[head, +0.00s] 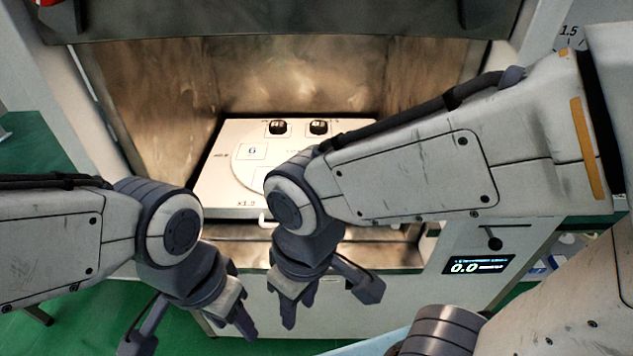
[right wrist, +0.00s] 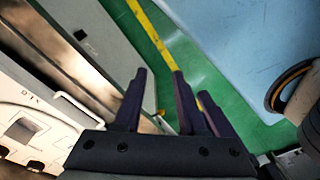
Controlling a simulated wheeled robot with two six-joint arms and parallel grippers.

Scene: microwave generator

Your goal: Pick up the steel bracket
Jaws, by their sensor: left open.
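I cannot make out a steel bracket in either view. My left gripper (head: 190,334) is open and empty, low in the head view in front of the machine. My right gripper (head: 330,300) is to its right, in front of the chamber opening, with its fingers apart and pointing down. In the right wrist view its dark fingers (right wrist: 165,85) also stand apart, with nothing seen between them. My right forearm hides part of the chamber.
An open metal-walled chamber (head: 320,75) holds a white box with two black knobs (head: 210,190). A display reading 0.0 (head: 478,265) is on the cabinet front. A pale blue surface (right wrist: 235,40) lies beside the green floor (right wrist: 200,75) with a yellow line.

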